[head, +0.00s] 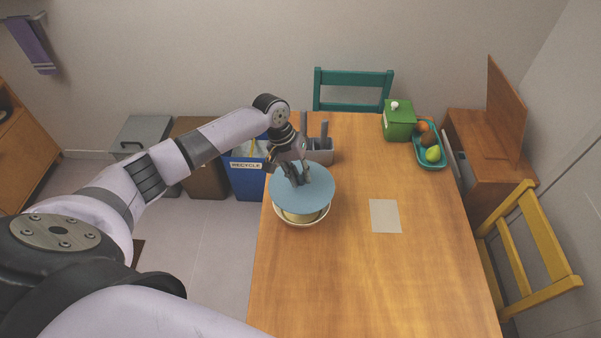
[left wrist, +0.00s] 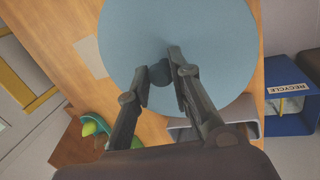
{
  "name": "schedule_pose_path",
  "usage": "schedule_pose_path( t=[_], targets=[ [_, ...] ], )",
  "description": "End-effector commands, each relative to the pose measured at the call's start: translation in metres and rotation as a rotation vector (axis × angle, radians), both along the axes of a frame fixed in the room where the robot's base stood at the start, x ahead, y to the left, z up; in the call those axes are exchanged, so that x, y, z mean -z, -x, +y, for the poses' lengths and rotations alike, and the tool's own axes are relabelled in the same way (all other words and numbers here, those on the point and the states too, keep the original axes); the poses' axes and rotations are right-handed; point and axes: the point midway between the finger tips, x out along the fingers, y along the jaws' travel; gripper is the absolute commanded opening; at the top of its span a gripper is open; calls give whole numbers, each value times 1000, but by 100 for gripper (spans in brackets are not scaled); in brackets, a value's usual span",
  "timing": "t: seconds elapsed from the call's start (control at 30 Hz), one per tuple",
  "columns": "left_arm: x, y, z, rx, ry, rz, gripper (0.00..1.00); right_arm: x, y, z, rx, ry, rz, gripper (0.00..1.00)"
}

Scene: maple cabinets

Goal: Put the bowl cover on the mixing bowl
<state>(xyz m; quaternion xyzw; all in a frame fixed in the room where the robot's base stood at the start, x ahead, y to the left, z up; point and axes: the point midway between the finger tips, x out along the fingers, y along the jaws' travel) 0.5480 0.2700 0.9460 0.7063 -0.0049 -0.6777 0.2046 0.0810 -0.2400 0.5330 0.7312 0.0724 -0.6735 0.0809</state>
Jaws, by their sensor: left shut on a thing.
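The bowl cover (head: 306,194) is a flat, round blue-grey disc with a small dark knob. My left gripper (head: 295,178) is shut on the knob and holds the cover. The cover also fills the middle of the left wrist view (left wrist: 205,35), with the left gripper's fingers (left wrist: 160,75) on either side of the knob. The mixing bowl (head: 318,220) is pale and stands on the table under the cover, its near rim and some yellowish inside showing. The cover appears to be above the bowl; I cannot tell whether they touch. My right gripper is not in view.
The wooden table (head: 370,280) has a pale sheet (head: 385,216) right of the bowl. A grey holder (head: 320,153) stands just behind the cover. A green box (head: 398,122) and a teal fruit tray (head: 421,157) are at the back right. The table's front is clear.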

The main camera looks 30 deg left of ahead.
Motion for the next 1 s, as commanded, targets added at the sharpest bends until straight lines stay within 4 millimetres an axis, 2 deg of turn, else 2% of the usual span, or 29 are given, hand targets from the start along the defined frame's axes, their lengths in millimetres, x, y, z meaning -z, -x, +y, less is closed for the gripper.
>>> schedule_pose_path(
  t=[0.03, 0.1, 0.6, 1.0],
  targets=[
    [-4, 0, -1, -1, 2, 1, 0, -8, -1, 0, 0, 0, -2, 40],
    [8, 0, -1, 0, 3, 2, 0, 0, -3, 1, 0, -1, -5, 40],
    [52, 0, -1, -1, 2, 0, 0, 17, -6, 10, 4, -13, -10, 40],
    [65, 0, 0, 0, 1, -1, 0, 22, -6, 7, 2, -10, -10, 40]
  ],
)
